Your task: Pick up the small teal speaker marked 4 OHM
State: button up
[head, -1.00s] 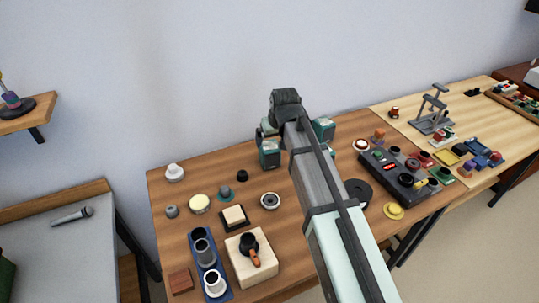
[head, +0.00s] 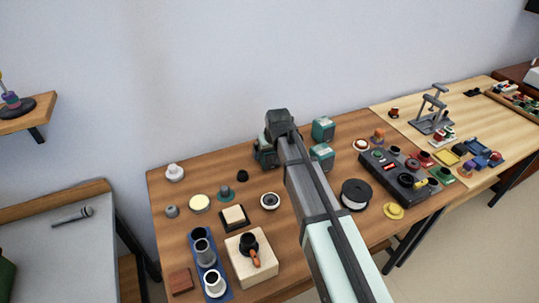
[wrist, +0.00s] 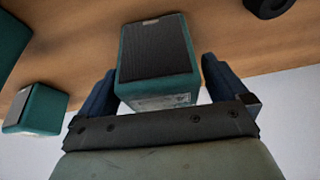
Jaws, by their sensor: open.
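My gripper (wrist: 158,68) is open in the wrist view. Its two dark blue fingers stand on either side of a small teal speaker (wrist: 155,45) with a dark grille. Small gaps show between fingers and speaker. A pale label shows on its lower face, but I cannot read it. In the head view my gripper is over this speaker (head: 265,157), which is partly hidden behind the gripper. Two other teal speakers, one farther back (head: 323,129) and one nearer (head: 322,156), stand to the right of my arm.
A second teal speaker (wrist: 38,110) and part of another at the left edge show in the wrist view. A small black knob (head: 242,176) lies left of my gripper on the wooden table (head: 170,215). A spool (head: 355,195) and a black control box (head: 398,176) stand right of my arm.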

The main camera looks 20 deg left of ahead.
jog(key=shift+x, duration=0.8)
jog(key=shift+c, duration=0.4)
jog(key=c, duration=1.3)
